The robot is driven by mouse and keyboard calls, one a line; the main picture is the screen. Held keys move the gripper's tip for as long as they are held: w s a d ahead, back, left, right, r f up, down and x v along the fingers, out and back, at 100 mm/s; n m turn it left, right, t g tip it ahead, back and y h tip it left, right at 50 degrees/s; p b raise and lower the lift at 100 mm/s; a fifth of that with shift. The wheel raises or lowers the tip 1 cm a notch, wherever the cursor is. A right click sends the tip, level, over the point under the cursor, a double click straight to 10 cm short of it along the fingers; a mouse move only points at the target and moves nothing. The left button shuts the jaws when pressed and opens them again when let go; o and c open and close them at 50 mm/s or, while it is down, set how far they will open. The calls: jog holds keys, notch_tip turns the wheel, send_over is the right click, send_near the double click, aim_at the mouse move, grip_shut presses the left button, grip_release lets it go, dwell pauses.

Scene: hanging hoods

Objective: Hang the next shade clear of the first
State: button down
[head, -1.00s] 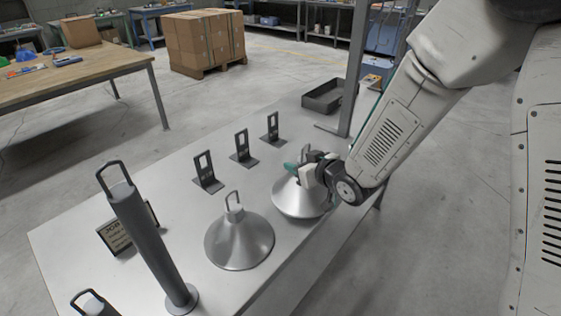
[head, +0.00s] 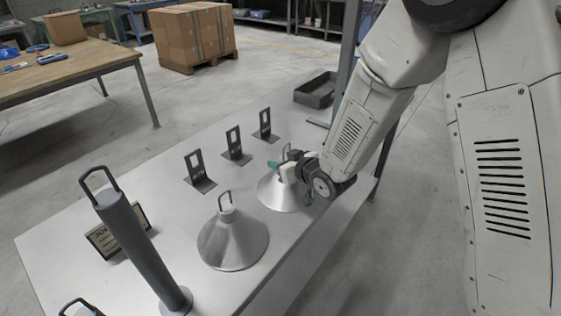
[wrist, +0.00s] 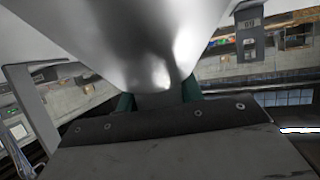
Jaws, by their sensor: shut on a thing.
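My gripper (head: 284,172) is shut on the top of a silver cone-shaped shade (head: 272,194) at the right part of the grey table (head: 130,285). In the wrist view the same shade (wrist: 150,45) fills the top middle, between the green fingertips (wrist: 158,98). I cannot tell whether its rim touches the table. A second silver shade (head: 233,242) with a wire loop on top stands on the table, left of and nearer than the held one, apart from it. No hung shade is clearly visible.
Three dark slotted brackets (head: 198,172) stand in a row behind the shades. A tall grey cylinder (head: 138,240) with a loop stands at left, beside a small sign (head: 103,240). A dark tray (head: 315,91) and a grey post (head: 350,50) are at the far end.

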aim_at(299, 184)
jog(key=c, duration=0.9)
grip_release()
jog(key=shift+f, duration=0.15)
jog(key=v, duration=0.7)
jog(key=shift+d, duration=0.6)
